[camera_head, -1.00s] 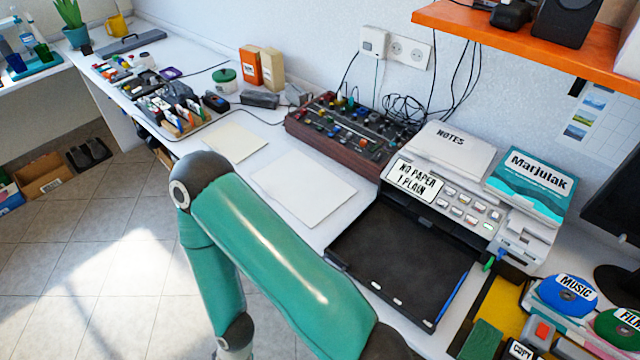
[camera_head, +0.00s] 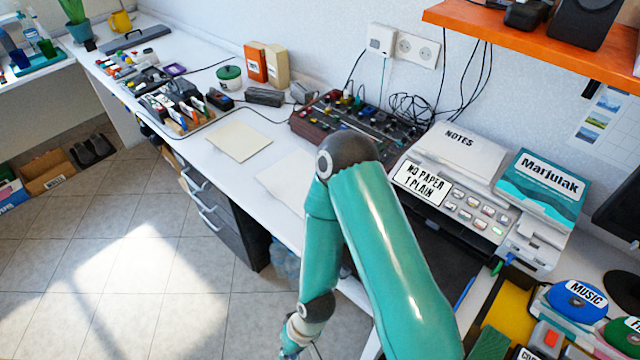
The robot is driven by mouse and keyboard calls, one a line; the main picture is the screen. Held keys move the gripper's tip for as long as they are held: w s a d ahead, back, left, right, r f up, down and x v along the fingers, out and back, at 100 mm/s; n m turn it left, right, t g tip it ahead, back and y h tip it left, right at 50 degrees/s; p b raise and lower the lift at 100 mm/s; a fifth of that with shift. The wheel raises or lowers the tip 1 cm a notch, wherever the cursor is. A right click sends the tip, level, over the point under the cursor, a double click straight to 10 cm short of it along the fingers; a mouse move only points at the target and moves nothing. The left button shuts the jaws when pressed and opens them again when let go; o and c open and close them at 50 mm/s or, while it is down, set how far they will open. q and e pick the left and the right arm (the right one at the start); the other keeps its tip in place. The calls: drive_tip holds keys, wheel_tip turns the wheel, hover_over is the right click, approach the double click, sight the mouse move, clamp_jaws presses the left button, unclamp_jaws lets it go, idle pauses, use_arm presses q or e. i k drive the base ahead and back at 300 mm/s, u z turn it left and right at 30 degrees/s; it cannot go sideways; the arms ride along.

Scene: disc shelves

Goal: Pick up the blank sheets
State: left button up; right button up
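A cream sheet stack (camera_head: 240,141) lies flat on the white desk, left of the middle. A larger white sheet stack (camera_head: 280,180) lies nearer, partly hidden behind my green arm. The printer (camera_head: 520,228) at the right has a label reading "NO PAPER 1 PLAIN" (camera_head: 422,184). One green arm, which I take as my right, rises from the bottom edge, bends at the elbow and drops to a wrist at the bottom edge. Its gripper fingers are cut off by the frame. My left arm and gripper are out of view.
A brown box of electronics (camera_head: 312,127) stands behind the white stack. A wall socket (camera_head: 417,49) has hanging cables. An orange shelf (camera_head: 560,38) overhangs at the upper right. Discs (camera_head: 577,298) lie at the lower right. Dark drawers (camera_head: 215,205) stand under the desk.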

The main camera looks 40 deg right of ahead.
sight(289, 179)
drive_tip(key=z, duration=0.05)
drive_tip(key=i, duration=0.95)
drive_tip(key=u, duration=0.1)
